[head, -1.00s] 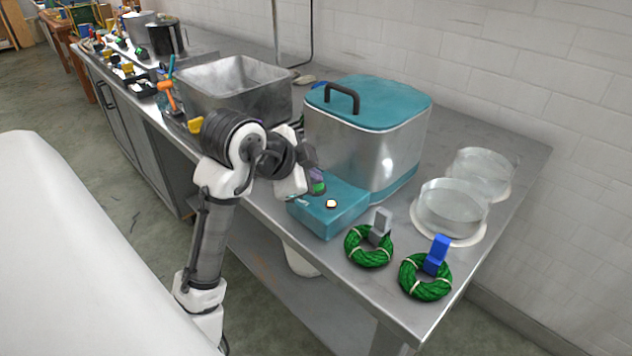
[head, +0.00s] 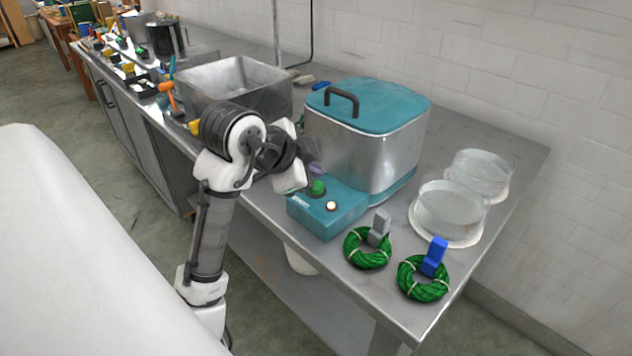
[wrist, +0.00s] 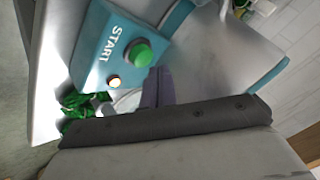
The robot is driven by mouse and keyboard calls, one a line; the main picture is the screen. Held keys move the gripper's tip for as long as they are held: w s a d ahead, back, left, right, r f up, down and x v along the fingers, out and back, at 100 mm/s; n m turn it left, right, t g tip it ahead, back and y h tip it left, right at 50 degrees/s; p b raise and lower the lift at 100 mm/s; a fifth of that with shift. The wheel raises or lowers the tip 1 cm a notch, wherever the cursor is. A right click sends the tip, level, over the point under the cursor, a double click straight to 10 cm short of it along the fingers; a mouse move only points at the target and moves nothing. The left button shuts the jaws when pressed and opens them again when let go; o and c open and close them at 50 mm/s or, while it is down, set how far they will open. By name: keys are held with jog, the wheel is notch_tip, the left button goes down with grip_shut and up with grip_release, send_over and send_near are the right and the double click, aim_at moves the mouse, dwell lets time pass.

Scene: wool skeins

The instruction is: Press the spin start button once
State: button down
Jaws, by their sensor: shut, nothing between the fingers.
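The green start button (head: 318,187) sits on top of a teal control box (head: 338,223) in front of the steel spinner (head: 355,150) with its teal lid. The button also shows in the wrist view (wrist: 139,52), beside the word START. A round lamp (head: 331,206) on the box glows warm white; the wrist view shows it too (wrist: 114,82). My gripper (head: 315,168) is shut and empty, just behind the button in the head view. In the wrist view its purple-grey fingers (wrist: 158,88) lie beside the button, seemingly apart from it.
Two green wool skeins with a grey tag (head: 379,226) and a blue tag (head: 434,257) lie right of the box. Two clear round dishes (head: 450,212) stand behind them. A steel basin (head: 235,90) is to the left. The spinner wall is close to my gripper.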

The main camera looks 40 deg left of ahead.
jog(key=shift+r, duration=0.15)
notch_tip(320, 180, up, 5)
jog(key=p, duration=0.4)
dwell(0.7)
